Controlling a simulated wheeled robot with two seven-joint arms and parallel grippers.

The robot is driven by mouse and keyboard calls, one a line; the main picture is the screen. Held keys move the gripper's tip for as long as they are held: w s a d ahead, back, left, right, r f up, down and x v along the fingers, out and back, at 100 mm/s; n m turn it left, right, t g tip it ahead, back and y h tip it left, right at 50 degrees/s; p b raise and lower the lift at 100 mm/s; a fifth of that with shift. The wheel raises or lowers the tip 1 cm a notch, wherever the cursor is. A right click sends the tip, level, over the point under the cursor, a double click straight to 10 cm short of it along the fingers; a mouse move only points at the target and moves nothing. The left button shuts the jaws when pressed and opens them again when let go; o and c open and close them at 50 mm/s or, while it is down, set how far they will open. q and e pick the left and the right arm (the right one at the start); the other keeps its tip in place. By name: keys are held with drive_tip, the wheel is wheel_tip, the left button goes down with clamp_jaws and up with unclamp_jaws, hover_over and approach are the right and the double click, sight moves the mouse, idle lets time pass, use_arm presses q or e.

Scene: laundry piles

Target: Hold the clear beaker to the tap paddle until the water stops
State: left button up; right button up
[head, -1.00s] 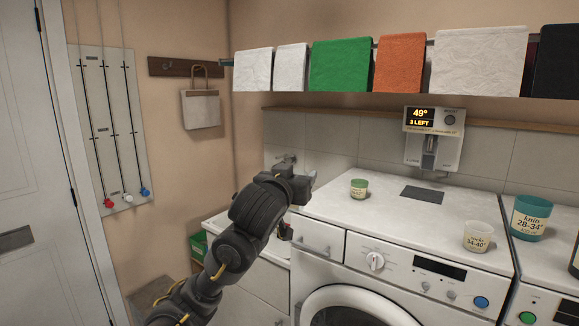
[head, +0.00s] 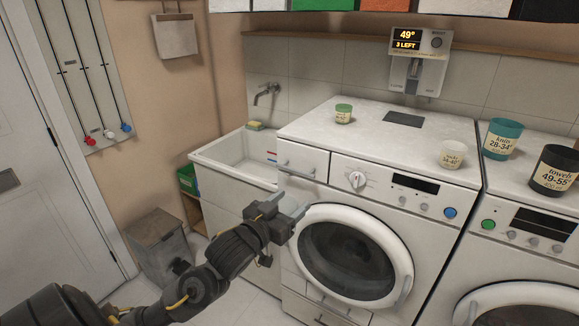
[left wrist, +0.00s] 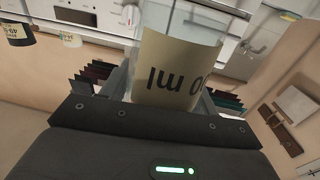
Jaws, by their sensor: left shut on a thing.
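My left gripper (head: 288,208) is in front of the left washing machine, below its worktop. In the left wrist view it is shut on a clear beaker (left wrist: 178,70) with a tan label ending in "0 ml", its lettering upside down in that view. The beaker cannot be told clearly in the head view. The wall dispenser (head: 418,62) hangs above the worktop; its display reads 49° and "3 LEFT". A grey metal part, perhaps the paddle, is on its front below the display. The gripper is well below and left of it. My right gripper is not in view.
A dark pad (head: 403,119) lies on the worktop beneath the dispenser. A green-topped cup (head: 343,114), a cream cup (head: 453,155), a teal cup (head: 502,139) and a black cup (head: 554,170) stand on the machines. A sink (head: 232,160) with a wall tap (head: 266,93) is at left.

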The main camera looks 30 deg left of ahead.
use_arm(q)
drive_tip(key=s+d+f, duration=0.4)
drive_tip(key=d, duration=0.6)
drive_tip(key=shift+s+f+n+y, duration=0.15)
drive_tip(key=shift+f+n+y, duration=0.15)
